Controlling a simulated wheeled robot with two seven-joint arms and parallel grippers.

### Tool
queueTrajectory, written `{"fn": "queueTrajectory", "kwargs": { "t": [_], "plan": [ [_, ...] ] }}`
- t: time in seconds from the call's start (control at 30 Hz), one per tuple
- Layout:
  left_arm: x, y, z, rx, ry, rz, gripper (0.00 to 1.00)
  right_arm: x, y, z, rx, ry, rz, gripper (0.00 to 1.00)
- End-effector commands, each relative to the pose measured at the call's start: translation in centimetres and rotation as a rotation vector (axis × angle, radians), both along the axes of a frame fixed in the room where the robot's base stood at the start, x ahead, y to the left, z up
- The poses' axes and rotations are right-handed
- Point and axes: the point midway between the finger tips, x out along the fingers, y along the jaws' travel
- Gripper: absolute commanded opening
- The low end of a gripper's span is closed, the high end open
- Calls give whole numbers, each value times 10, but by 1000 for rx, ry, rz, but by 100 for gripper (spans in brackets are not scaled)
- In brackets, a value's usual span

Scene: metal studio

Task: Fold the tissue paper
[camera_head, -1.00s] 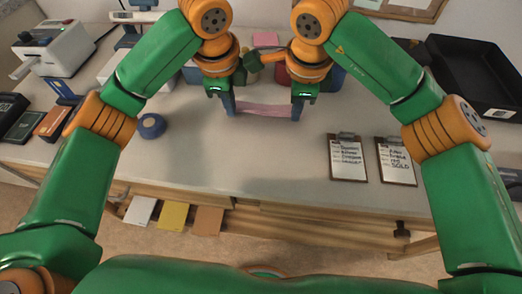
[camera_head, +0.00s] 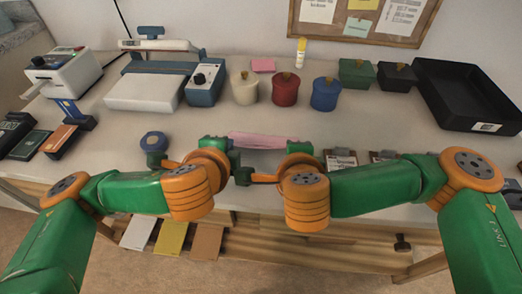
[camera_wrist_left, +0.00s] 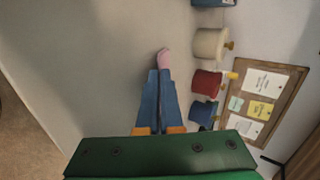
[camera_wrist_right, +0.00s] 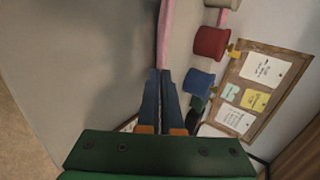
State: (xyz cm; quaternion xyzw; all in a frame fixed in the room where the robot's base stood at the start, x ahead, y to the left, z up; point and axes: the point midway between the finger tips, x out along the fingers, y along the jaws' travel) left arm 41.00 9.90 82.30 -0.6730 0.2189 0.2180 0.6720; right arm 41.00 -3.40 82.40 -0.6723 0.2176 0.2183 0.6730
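A pink tissue paper (camera_head: 262,139) is stretched as a narrow strip between my two grippers, above the grey table. My left gripper (camera_head: 230,143) is at its left end. In the left wrist view its blue fingers (camera_wrist_left: 159,74) are together, with a pink end (camera_wrist_left: 163,58) at their tips. My right gripper (camera_head: 296,146) is at the right end. In the right wrist view its fingers (camera_wrist_right: 163,74) are together on the pink strip (camera_wrist_right: 165,35). My wrists and forearms partly cover the fingers in the head view.
White (camera_head: 244,88), red (camera_head: 285,90) and blue (camera_head: 325,95) canisters stand behind the tissue. A blue tape roll (camera_head: 153,141) lies to the left. Clipboards (camera_head: 341,157) lie to the right, partly behind my right arm. A black tray (camera_head: 465,95) is at the far right.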

Motion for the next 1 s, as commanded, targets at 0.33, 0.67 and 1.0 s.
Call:
{"fn": "queueTrajectory", "kwargs": {
  "t": [0.33, 0.67, 1.0],
  "plan": [
    [0, 0, 0, 1, -11, 1, 24, 0, 0, 0, -1, -10, -1, 24],
    [0, 0, 0, 1, -9, 0, 55, 0, 0, -1, -1, -8, -1, 55],
    [-7, 0, 51, 2, -21, -2, 55, -9, 1, 49, 1, -14, 0, 55]
  ]
}}
